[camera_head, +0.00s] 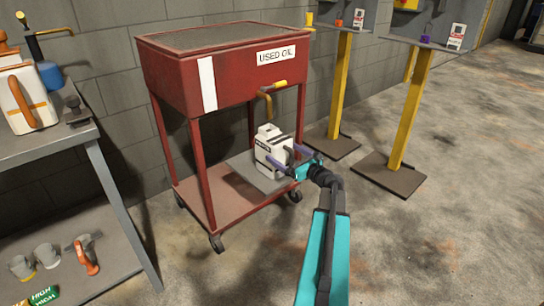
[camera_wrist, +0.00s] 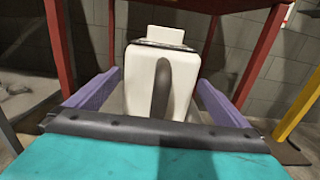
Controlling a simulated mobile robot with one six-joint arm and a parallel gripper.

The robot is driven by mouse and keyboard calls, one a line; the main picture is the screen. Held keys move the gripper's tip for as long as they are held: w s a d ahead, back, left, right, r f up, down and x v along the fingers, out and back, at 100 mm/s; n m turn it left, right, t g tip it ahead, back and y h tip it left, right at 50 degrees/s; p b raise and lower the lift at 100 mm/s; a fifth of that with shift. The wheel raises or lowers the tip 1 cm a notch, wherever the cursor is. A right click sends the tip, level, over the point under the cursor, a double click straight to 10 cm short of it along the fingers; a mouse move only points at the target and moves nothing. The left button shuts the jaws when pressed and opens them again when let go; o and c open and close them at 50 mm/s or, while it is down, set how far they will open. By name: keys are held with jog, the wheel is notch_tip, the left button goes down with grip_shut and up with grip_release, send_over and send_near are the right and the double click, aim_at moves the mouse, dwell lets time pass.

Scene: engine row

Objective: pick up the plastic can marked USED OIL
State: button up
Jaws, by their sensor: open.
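A white plastic can (camera_head: 268,146) stands upright on the lower shelf of the red cart, below the tap. A dark band or label crosses its side, too small to read. In the wrist view the can (camera_wrist: 142,82) is straight ahead, with a dark grey upright handle (camera_wrist: 161,88) facing me. My gripper (camera_head: 288,159) is open, with its purple fingers at the can's near side. In the wrist view one finger (camera_wrist: 95,92) is left of the can and the other (camera_wrist: 218,103) right, with gaps visible. Contact cannot be told.
Yellow-post stands (camera_head: 340,85) are to the right. A grey workbench (camera_head: 120,205) stands left. Open floor lies at the front right.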

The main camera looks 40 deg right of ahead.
aim_at(278, 142)
jog(key=w+b, duration=0.1)
jog(key=w, duration=0.3)
jog(key=shift+w+d, duration=0.1)
jog(key=shift+d, duration=0.05)
dwell(0.4)
jog(key=c, duration=1.9)
jog(key=shift+o, duration=0.2)
jog(key=shift+r, duration=0.25)
jog(key=shift+r+p, duration=0.8)
jog(key=shift+r, duration=0.85)
jog(key=s+a+r+p, duration=0.1)
jog(key=s+a+p, duration=0.2)
jog(key=s, duration=1.2)
jog(key=shift+s+a, duration=0.15)
jog(key=shift+a, duration=0.4)
jog(key=shift+s+r, duration=0.1)
